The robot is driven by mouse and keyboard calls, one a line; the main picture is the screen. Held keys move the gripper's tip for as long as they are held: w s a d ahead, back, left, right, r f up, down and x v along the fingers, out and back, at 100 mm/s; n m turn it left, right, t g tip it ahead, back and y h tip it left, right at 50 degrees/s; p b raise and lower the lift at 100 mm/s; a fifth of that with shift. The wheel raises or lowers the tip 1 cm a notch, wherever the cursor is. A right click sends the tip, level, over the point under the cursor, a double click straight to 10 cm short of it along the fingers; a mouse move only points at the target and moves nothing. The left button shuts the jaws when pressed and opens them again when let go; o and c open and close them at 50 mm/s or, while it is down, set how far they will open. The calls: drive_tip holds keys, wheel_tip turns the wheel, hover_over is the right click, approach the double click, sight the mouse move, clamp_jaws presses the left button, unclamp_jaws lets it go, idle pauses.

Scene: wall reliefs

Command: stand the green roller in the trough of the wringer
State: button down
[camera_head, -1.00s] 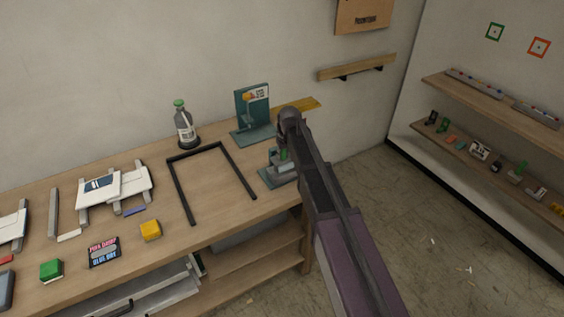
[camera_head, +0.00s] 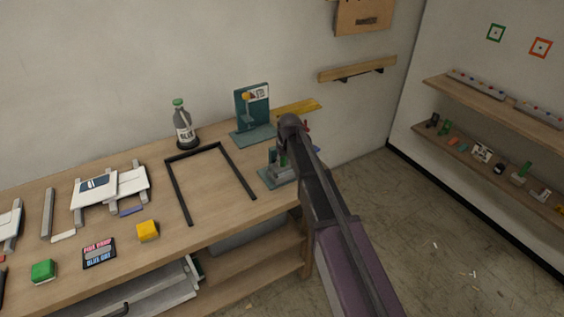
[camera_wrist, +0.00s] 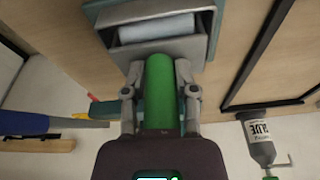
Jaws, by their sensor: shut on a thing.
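My gripper (camera_wrist: 160,88) is shut on the green roller (camera_wrist: 160,100), with a finger on each side of it in the wrist view. The roller's far end is close to the grey wall of the wringer (camera_wrist: 116,52); I cannot tell whether it touches or is inside the trough. A pale blue-white roller (camera_wrist: 157,27) lies in the grey housing on a teal base. In the head view the wringer (camera_head: 270,178) stands at the right end of the bench, partly hidden by my arm. Only a sliver of the green roller shows there.
A dark frame (camera_head: 178,192) lies left of the wringer. A bottle (camera_head: 183,128) and a teal stand (camera_head: 242,105) are behind, near the wall. A yellow block (camera_head: 148,230), a green block (camera_head: 43,271) and a label card (camera_head: 99,253) lie on the wooden bench (camera_head: 205,230).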

drive_tip(key=shift+s+d+f+b, duration=0.1)
drive_tip(key=shift+s+f+b, duration=0.2)
drive_tip(key=shift+b, duration=0.1)
drive_tip(key=shift+c, duration=2)
unclamp_jaws()
drive_tip(key=shift+r, duration=0.1)
drive_tip(key=shift+w+r+p, duration=0.3)
drive_tip(key=shift+r+p, duration=0.1)
drive_tip(key=shift+p, duration=0.45)
drive_tip(key=p+v, duration=1.1)
drive_tip(key=v, duration=0.1)
drive_tip(key=shift+f, duration=0.1)
